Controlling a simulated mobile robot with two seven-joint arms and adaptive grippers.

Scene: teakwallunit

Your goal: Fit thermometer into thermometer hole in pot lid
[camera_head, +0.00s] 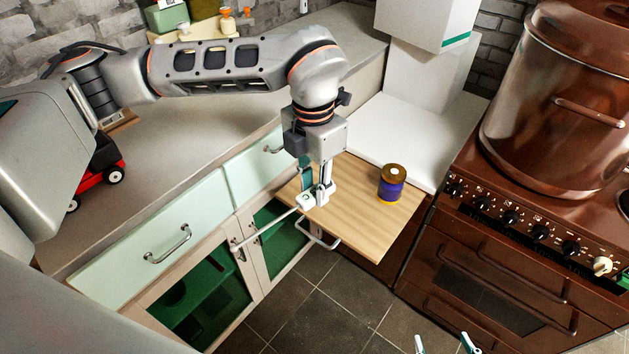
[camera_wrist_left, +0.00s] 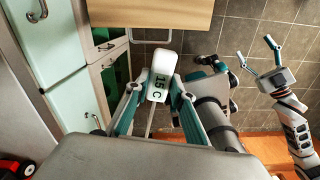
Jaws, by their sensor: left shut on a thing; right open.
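The thermometer (camera_head: 270,228) has a white head and a long thin pale probe. My left gripper (camera_head: 317,197) is shut on the thermometer's head above the front of the wooden board, and the probe points down-left over the cabinet front. In the left wrist view the white head (camera_wrist_left: 158,88) reads "15 C" between the fingers. The large copper-brown pot (camera_head: 555,110) stands on the stove at the right, with its lid (camera_head: 604,14) on top, cut off by the picture edge. I cannot make out the lid's hole. My right gripper (camera_head: 442,342) is open and empty at the bottom edge; it also shows in the left wrist view (camera_wrist_left: 254,47).
A purple and brown jar (camera_head: 392,185) stands on the pulled-out wooden board (camera_head: 350,215). A red toy vehicle (camera_head: 105,175) is on the grey counter (camera_head: 190,135). A white box-like hood (camera_head: 427,25) rises left of the pot. Open floor (camera_head: 330,310) lies in front.

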